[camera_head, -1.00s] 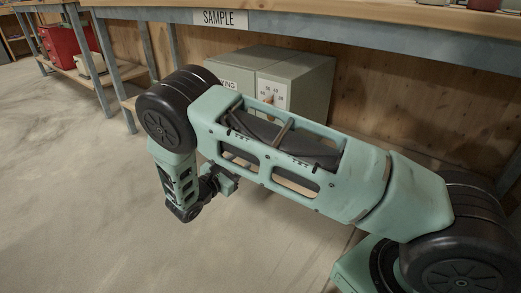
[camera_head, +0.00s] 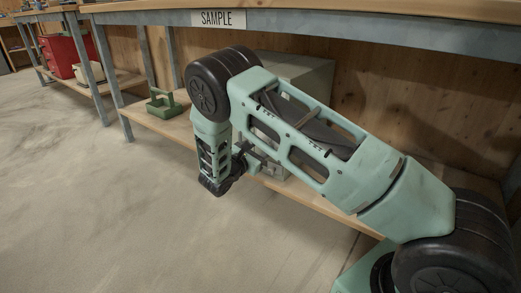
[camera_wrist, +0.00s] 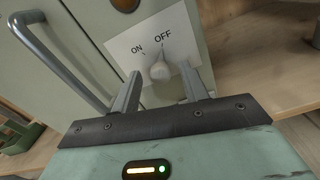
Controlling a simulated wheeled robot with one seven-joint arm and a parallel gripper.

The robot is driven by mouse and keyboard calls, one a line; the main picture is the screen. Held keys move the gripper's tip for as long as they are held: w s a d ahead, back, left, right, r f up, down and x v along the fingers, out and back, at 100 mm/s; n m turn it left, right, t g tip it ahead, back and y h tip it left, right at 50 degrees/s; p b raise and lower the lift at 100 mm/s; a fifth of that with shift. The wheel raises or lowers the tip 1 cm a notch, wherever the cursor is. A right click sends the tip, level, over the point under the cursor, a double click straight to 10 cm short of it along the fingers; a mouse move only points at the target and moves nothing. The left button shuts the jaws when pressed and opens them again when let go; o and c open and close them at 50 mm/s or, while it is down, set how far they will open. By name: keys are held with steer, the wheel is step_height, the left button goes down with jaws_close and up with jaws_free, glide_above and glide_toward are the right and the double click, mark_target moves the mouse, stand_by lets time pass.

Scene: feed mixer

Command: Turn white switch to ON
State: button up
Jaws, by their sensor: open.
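The white switch (camera_wrist: 159,71) is a small pale knob on a white label plate (camera_wrist: 178,34) marked ON at left and OFF at right. Its narrow end appears to point up toward OFF. My gripper (camera_wrist: 158,88) is open in the wrist view, one finger low on each side of the knob. I cannot tell whether either finger touches it. In the head view, my arm hides the switch and much of the grey-green cabinet (camera_head: 308,72) that carries it.
A long grey handle (camera_wrist: 62,62) stands out from the cabinet at left, and an orange-brown round part (camera_wrist: 125,4) sits above the plate. The cabinet stands on a low wooden shelf (camera_head: 312,200) under the bench marked SAMPLE (camera_head: 217,19). A green toolbox (camera_head: 163,106) is to its left.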

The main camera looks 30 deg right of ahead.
jaws_close()
steer(key=shift+r+p, duration=0.15)
steer(key=shift+p, duration=0.35)
steer(key=shift+a+n+p, duration=0.1)
steer(key=shift+n+p, duration=5.55)
steer(key=shift+n, duration=0.25)
steer(key=shift+f, duration=0.2)
jaws_free()
